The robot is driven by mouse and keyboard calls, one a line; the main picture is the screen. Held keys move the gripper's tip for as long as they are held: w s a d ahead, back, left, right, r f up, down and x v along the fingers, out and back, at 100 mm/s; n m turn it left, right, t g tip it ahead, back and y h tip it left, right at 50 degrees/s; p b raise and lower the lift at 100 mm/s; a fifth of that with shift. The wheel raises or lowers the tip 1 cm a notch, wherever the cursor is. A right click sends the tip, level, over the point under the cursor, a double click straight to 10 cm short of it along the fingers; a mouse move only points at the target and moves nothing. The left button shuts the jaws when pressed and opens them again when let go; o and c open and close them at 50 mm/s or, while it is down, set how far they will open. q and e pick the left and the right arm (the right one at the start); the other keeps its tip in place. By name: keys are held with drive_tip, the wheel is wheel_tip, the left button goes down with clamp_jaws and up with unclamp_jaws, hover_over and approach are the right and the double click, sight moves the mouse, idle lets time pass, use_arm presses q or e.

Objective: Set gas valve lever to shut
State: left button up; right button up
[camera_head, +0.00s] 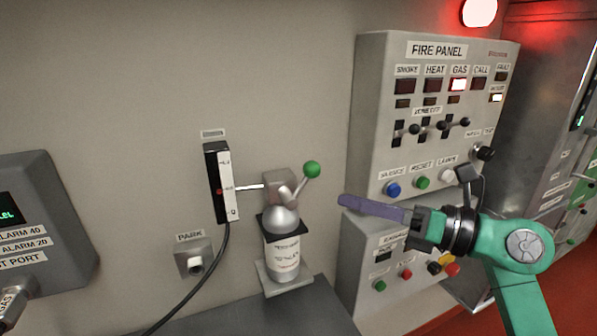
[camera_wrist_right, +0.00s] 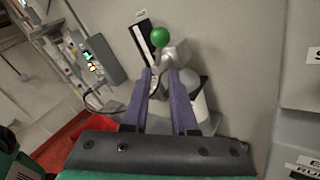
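A lever with a green ball knob (camera_head: 312,169) stands on the grey valve atop a bottle (camera_head: 283,255) against the wall. In the head view the lever leans up and to the right. The knob also shows in the wrist view (camera_wrist_right: 159,37), beyond the fingertips. My right gripper (camera_head: 345,201) has purple fingers and points left, to the right of the knob and lower in the picture, apart from it. The wrist view shows a gap between its fingers (camera_wrist_right: 162,72), with nothing held in it. My left gripper is not in view.
A fire panel (camera_head: 430,115) with a lit GAS lamp stands right of the bottle, with a smaller box (camera_head: 365,245) below it. A black-and-white gauge strip (camera_head: 221,182) and a PARK socket (camera_head: 195,260) are on the wall to the left. A grey ledge (camera_head: 265,315) lies below.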

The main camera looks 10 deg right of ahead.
sight(301, 188)
drive_tip(key=p+x, duration=0.1)
drive_tip(key=x, duration=0.1)
drive_tip(key=r+p+x, duration=0.1)
drive_tip(key=x, duration=0.1)
drive_tip(key=shift+w+a, duration=0.2)
drive_tip(key=shift+a, duration=0.15)
drive_tip(key=x, duration=0.1)
drive_tip(key=p+x, duration=0.1)
drive_tip(key=x, duration=0.1)
drive_tip(key=p+x, duration=0.1)
drive_tip(key=x, duration=0.1)
drive_tip(key=shift+a+f, duration=0.25)
drive_tip(key=shift+f, duration=0.05)
drive_tip(key=shift+w+a+f, duration=0.1)
drive_tip(key=shift+w, duration=0.1)
drive_tip(key=shift+f, duration=0.1)
drive_tip(key=shift+s, duration=0.1)
clamp_jaws()
